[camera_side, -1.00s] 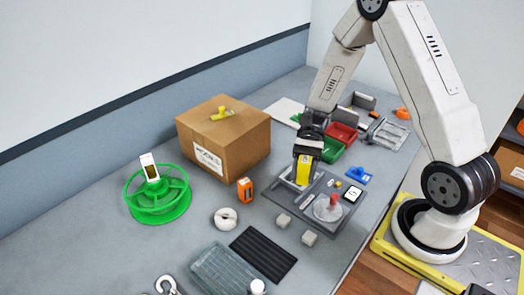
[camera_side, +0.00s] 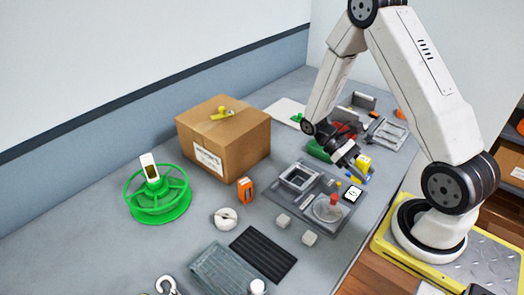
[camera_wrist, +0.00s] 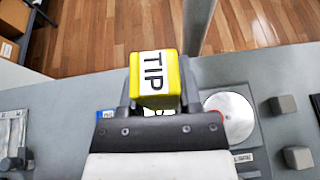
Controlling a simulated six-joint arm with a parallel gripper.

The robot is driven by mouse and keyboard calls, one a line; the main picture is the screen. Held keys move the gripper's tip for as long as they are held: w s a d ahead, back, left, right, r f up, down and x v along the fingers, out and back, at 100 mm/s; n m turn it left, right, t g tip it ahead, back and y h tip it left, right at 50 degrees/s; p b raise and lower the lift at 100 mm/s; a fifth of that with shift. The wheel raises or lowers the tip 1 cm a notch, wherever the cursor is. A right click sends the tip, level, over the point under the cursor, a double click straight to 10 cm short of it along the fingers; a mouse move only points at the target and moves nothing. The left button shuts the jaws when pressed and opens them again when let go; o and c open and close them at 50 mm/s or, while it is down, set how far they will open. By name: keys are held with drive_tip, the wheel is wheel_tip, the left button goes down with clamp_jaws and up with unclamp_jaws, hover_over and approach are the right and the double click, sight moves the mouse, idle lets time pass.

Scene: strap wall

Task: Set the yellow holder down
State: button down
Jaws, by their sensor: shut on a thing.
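The yellow holder (camera_side: 363,164) is held in my gripper (camera_side: 355,161), above the right part of the bench near its front edge. In the wrist view the holder (camera_wrist: 144,78) sits between both fingers of my gripper (camera_wrist: 157,92), with a white "TIP" label facing the camera. My gripper is tilted, pointing towards the bench's right edge, and the holder appears clear of the surface. The holder's lower side is hidden.
A blue part (camera_side: 359,178) lies just below the holder. A round disc with a red knob (camera_side: 333,199) and a white card (camera_side: 353,193) are on the plate. A cardboard box (camera_side: 222,140) stands further left.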

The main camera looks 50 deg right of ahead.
drive_tip(key=w+d+r+n+t+h, duration=0.2)
drive_tip(key=d+n+t+h, duration=0.6)
drive_tip(key=d+n+h, duration=0.5)
drive_tip(key=shift+w+d+n, duration=0.5)
drive_tip(key=shift+d+n, duration=0.1)
drive_tip(key=shift+d, duration=1.8)
drive_tip(key=shift+f, duration=2.15)
drive_tip(key=shift+f, duration=1.75)
drive_tip(key=shift+f, duration=0.6)
